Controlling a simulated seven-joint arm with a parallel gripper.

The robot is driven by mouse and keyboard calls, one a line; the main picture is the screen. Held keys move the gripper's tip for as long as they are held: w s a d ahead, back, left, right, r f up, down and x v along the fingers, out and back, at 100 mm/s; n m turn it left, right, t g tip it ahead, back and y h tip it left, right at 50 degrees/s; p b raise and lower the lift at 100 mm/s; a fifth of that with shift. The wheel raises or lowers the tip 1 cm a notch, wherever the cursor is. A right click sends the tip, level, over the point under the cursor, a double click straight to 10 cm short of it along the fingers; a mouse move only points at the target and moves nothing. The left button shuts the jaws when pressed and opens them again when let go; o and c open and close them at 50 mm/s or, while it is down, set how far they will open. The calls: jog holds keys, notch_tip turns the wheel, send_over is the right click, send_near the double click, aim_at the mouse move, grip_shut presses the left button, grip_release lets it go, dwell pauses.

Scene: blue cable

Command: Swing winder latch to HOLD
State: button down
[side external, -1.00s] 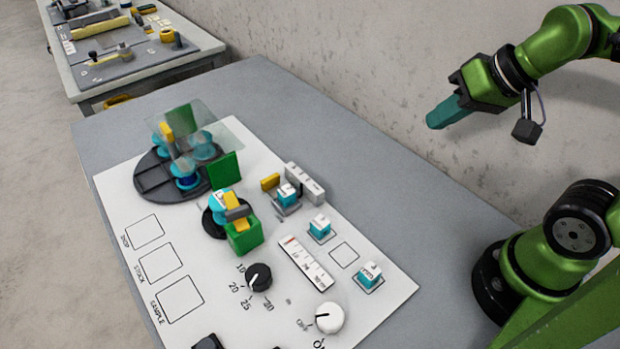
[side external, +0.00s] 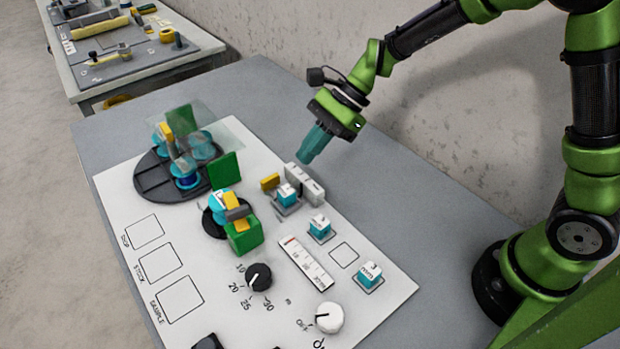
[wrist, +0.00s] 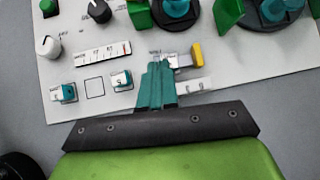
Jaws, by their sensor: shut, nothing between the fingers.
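My gripper (side external: 306,158) has teal fingers, closed together and empty. A winder-like unit (side external: 218,217) has a dark round base, a cyan spool, a yellow lever (side external: 236,201) and a green block (side external: 244,238). Which piece is the latch, and any HOLD mark, I cannot tell.
A dark round tray (side external: 150,182) with cyan spools and a clear cover stands at the panel's far left. A green upright plate (side external: 225,170), small cyan-and-white blocks (side external: 320,228), a black knob (side external: 258,277) and a white knob (side external: 329,317) stand on the panel.

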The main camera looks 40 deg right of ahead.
aim_at(237, 218)
jog(key=a+f, duration=0.2)
jog(key=w+a+f+m, duration=0.1)
jog(key=a+f, duration=0.1)
jog(key=a, duration=0.1)
jog(key=w+a+f+m, duration=0.1)
jog(key=a+f, duration=0.1)
jog(key=a, duration=0.1)
jog(key=shift+w+y, duration=0.2)
jog(key=shift+y, duration=0.1)
jog(key=shift+w+a+r, duration=0.1)
jog(key=shift+w+a, duration=0.05)
jog(key=shift+a, duration=0.45)
jog(key=shift+w+a+r, duration=0.1)
jog(key=shift+w+a, duration=0.05)
jog(key=shift+a, duration=0.4)
jog(key=shift+w+a, duration=0.15)
jog(key=shift+a, duration=0.5)
